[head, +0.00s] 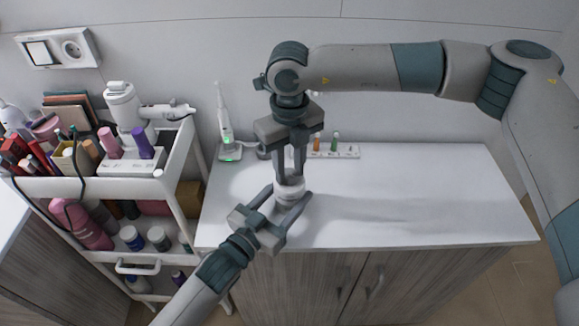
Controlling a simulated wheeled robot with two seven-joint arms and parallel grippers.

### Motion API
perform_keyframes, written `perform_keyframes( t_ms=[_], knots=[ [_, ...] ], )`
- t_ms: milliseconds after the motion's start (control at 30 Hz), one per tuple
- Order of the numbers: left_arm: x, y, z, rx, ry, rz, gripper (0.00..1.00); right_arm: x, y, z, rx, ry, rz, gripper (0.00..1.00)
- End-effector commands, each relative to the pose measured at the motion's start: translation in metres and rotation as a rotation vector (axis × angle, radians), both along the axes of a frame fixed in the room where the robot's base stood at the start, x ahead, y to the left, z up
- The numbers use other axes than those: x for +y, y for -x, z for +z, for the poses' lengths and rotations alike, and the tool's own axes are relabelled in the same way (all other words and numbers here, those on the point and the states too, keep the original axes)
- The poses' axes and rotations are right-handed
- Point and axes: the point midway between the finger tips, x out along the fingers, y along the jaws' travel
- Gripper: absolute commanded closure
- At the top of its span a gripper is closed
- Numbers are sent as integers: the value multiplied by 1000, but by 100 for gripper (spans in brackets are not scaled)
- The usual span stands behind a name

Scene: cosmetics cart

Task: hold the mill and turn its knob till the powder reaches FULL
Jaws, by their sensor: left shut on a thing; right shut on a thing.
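The mill (289,189) is a small, pale, round-bodied thing near the front left of the white counter. My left gripper (287,200) comes from the front left and is shut around its body, one finger on each side. My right gripper (290,172) points straight down from above and is shut on the top of the mill, where the knob is. The fingers hide most of the knob. The powder and any FULL mark are too small or hidden to make out.
The white counter (420,200) is clear to the right. A toothbrush on a green-lit stand (229,150) and a rack of small bottles (345,151) stand at the back. A cosmetics cart (180,150) full of bottles stands at the left.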

Motion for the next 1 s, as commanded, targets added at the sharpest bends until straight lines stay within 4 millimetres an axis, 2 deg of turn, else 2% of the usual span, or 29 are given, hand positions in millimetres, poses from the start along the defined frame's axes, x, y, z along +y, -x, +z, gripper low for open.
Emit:
perform_keyframes(
  t_ms=[1000],
  knots=[
    [1,0,-1,2,0,1,76,-1,-1,0,0,0,964,94]
  ],
)
